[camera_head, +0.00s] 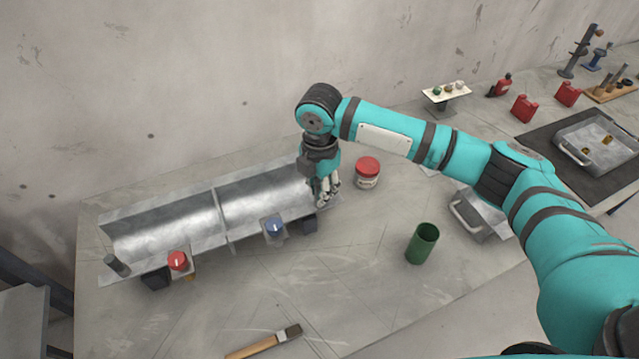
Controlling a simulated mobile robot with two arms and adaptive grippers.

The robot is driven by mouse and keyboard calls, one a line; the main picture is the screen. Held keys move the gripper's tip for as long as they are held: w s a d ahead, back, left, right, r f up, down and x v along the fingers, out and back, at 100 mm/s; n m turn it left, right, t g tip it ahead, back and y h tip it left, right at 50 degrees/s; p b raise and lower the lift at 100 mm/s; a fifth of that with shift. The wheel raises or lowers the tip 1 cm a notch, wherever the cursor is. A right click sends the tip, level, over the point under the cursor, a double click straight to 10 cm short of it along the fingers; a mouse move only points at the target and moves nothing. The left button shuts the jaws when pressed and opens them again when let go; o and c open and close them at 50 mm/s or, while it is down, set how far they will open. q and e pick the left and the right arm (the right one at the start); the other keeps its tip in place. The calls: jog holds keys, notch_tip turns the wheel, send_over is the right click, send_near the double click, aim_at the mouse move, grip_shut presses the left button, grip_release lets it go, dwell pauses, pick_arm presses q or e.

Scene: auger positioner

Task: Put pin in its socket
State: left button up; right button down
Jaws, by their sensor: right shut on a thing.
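My right gripper (326,196) points down at the right end of the long metal trough (215,196). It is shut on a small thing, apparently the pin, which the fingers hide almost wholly. The socket is not clear to see; the fingers and trough end cover that spot, so I cannot tell whether the pin is inside it. A dark grey cylinder (117,266) stands tilted at the trough's left end. My left gripper is not in view.
A red-lidded jar (367,172) stands close to the right of the gripper. A green cup (422,243) and a metal tray (478,214) are farther right. The table middle is clear.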

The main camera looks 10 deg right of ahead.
jog(key=shift+f, duration=0.15)
jog(key=c, duration=1.2)
grip_release()
jog(key=shift+o, duration=0.2)
notch_tip(320, 180, up, 11)
jog(key=b, duration=0.4)
jog(key=shift+a+r, duration=0.1)
jog(key=shift+r, duration=0.55)
jog(key=shift+s+f, duration=0.1)
